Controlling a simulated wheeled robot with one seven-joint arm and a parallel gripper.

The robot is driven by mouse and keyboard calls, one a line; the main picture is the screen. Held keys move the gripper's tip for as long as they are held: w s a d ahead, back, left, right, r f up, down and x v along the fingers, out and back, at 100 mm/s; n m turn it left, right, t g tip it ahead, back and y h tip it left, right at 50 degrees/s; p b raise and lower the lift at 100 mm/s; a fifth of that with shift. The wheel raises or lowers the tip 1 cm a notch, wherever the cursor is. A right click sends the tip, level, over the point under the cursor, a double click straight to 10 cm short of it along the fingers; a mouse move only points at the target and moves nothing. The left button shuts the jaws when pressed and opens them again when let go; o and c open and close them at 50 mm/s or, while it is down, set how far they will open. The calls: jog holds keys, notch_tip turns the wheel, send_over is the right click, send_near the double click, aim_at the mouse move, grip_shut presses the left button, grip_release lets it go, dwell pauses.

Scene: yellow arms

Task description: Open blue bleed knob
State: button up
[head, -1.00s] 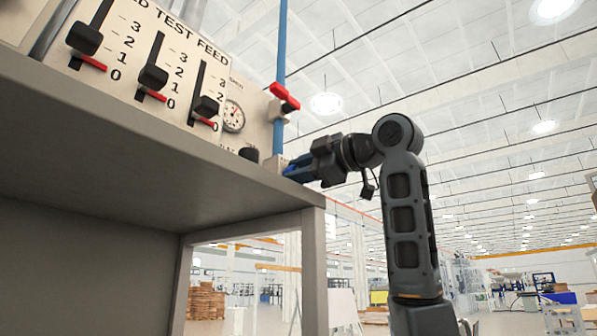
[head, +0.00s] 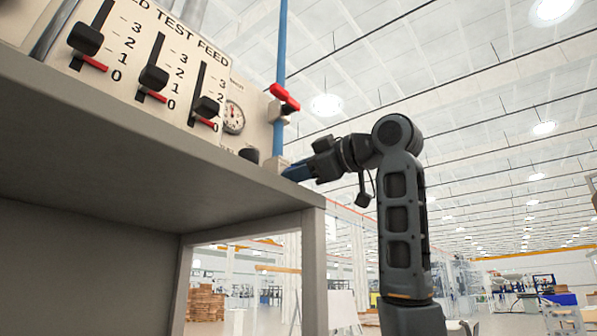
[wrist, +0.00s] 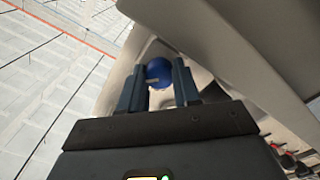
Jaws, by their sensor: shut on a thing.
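The blue bleed knob (wrist: 158,72) is a round blue knob between my gripper's two fingers in the wrist view. My gripper (wrist: 159,88) is shut on it, one finger on each side. In the head view my gripper (head: 298,171) reaches left to the right end of the bench, at the foot of the blue pipe. The knob cannot be made out apart from the blue-looking fingers there.
A blue vertical pipe (head: 280,75) with a red lever (head: 285,97) rises above the gripper. A panel with several black sliders (head: 153,76) and a round gauge (head: 234,117) stands on the grey bench (head: 130,140). Space right of my arm is open.

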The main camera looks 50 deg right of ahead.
jog(key=shift+f, duration=0.15)
jog(key=o, duration=1.1)
jog(key=shift+c, duration=0.2)
jog(key=s+b, duration=0.2)
jog(key=s, duration=0.5)
jog(key=shift+s+d, duration=0.15)
jog(key=shift+s, duration=0.25)
